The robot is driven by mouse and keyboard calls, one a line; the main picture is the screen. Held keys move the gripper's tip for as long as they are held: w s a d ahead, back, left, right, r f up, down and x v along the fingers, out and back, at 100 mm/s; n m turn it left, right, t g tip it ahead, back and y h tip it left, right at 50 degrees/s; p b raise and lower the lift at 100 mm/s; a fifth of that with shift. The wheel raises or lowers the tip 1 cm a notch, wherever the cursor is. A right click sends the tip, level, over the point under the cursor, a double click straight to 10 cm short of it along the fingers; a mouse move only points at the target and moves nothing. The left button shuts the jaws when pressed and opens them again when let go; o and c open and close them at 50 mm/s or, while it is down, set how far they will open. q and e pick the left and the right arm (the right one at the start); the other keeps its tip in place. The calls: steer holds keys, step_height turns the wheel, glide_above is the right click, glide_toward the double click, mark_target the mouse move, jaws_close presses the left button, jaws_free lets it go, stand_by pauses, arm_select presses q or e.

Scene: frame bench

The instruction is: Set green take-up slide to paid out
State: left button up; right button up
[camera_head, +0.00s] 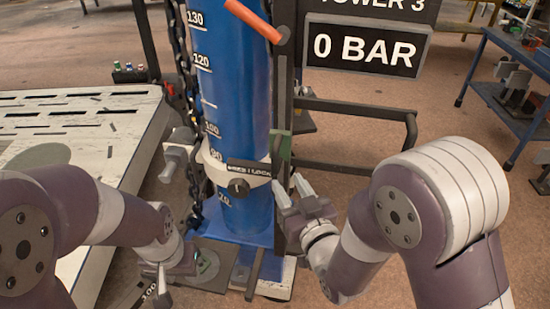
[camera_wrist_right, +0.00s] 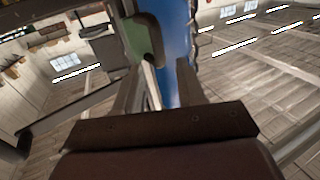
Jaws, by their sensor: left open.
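The green take-up slide (camera_head: 281,150) seems to be the green piece on the dark upright just right of the blue cylinder. It also shows in the right wrist view (camera_wrist_right: 146,38), straight ahead of the fingers. My right gripper (camera_head: 291,190) is just below and right of it, fingers pointing up. In the wrist view its fingers (camera_wrist_right: 165,85) stand apart with blue and a pale strip visible between them. I cannot tell whether they touch the slide. My left gripper (camera_head: 163,282) is open, low and left of the cylinder, apart from the slide.
The blue cylinder (camera_head: 232,70) has a white scale and a pale collar (camera_head: 220,168) with a dark knob. A chain (camera_head: 185,75) hangs on its left. A pale slotted bench (camera_head: 80,125) stands left. A dark rail (camera_head: 350,108) is right, below the "0 BAR" sign (camera_head: 365,48).

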mark_target(277, 163)
steer(key=p+x, duration=0.1)
steer(key=x, duration=0.6)
steer(key=shift+w+d, duration=0.1)
steer(key=shift+d, duration=0.1)
steer(key=shift+w+a+p, duration=0.3)
steer(key=shift+w, duration=0.2)
arm_select(q)
steer(key=shift+w+r, duration=0.15)
steer(key=shift+r, duration=0.35)
steer(key=shift+w+r, duration=0.15)
steer(key=shift+r, duration=0.35)
arm_select(e)
steer(key=shift+w+a+f, duration=0.1)
steer(key=shift+w+f, duration=0.05)
steer(key=shift+w, duration=0.2)
jaws_close()
arm_select(q)
steer(key=shift+r, duration=0.1)
